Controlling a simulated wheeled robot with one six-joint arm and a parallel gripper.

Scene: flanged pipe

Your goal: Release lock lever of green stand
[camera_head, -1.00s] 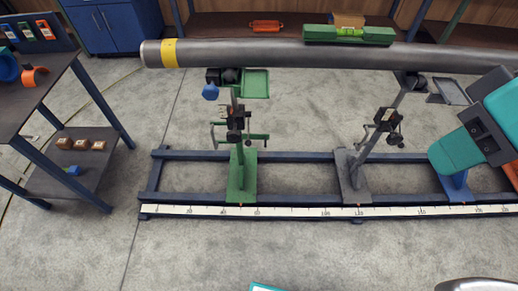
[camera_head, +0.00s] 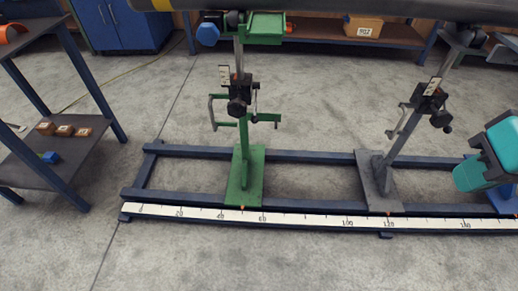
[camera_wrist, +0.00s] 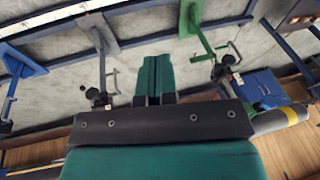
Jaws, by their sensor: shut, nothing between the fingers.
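The green stand (camera_head: 245,180) stands upright on the blue rail frame, left of centre in the head view. A black clamp block (camera_head: 238,95) sits on its post, with a grey bent handle (camera_head: 212,112) on the left and a green bar (camera_head: 266,118) on the right. I cannot tell for sure which part is the lock lever. In the wrist view the green stand (camera_wrist: 204,42) and its black clamp (camera_wrist: 226,76) are right of my gripper (camera_wrist: 157,62). My gripper's teal fingers are together, empty and apart from the stand. A teal part of my arm shows at the head view's right edge.
A grey stand (camera_head: 385,170) with a similar clamp is to the right on the same rail frame (camera_head: 300,153). A scale strip (camera_head: 300,219) runs along its front. The pipe (camera_head: 350,8) crosses overhead. A dark shelf (camera_head: 60,165) stands left. The floor in front is clear.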

